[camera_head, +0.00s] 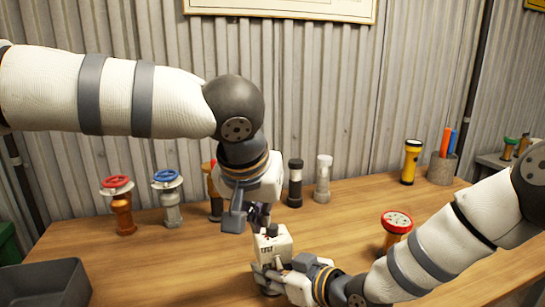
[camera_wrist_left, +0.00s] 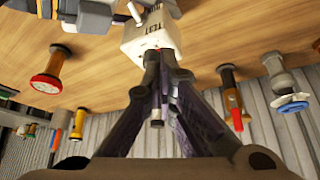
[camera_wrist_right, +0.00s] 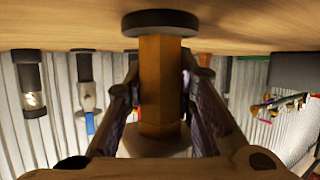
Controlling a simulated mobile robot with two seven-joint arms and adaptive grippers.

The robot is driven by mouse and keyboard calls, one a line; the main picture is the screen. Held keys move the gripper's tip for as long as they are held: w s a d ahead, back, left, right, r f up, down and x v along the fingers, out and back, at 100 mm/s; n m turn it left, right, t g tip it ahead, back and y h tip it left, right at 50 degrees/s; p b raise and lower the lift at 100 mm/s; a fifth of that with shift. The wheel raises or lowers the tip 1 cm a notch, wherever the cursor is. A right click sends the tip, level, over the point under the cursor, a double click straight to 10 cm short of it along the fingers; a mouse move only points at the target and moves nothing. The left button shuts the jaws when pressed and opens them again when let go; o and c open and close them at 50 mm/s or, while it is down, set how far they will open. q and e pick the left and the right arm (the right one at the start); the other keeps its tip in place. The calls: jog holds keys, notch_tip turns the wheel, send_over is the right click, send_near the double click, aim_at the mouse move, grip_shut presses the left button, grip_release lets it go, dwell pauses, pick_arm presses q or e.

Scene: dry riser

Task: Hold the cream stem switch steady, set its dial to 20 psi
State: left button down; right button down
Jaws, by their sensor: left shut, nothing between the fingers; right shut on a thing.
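The cream stem switch stands upright near the table's front middle. Its boxy head (camera_head: 274,240) has dark lettering; the head also shows in the left wrist view (camera_wrist_left: 145,38). My right gripper (camera_head: 268,272) is shut on its brass-coloured hexagonal stem (camera_wrist_right: 160,85), above a dark round base (camera_wrist_right: 160,22). My left gripper (camera_head: 262,218) is shut and empty, pointing down just above the head. In the left wrist view its fingertips (camera_wrist_left: 160,55) overlap the head's edge; I cannot tell whether they touch. The dial reading is not legible.
A red-topped brass fitting (camera_head: 396,230) stands right of the switch, near my right arm. Behind are red-wheel (camera_head: 122,210) and blue-wheel (camera_head: 170,200) valves, dark (camera_head: 295,183) and pale (camera_head: 323,180) cylinders, and a yellow flashlight (camera_head: 411,162). A grey bin (camera_head: 45,285) is front left.

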aim_at(266, 239)
pick_arm(q)
jog(key=shift+d+r, duration=1.05)
jog(key=shift+r, duration=0.7)
notch_tip(266, 239, down, 7)
jog(key=shift+r, duration=0.1)
jog(key=shift+w+a, duration=0.15)
jog(key=shift+w, duration=0.15)
jog(key=shift+a, duration=0.45)
jog(key=shift+w+a, duration=0.15)
jog(key=shift+a, duration=0.15)
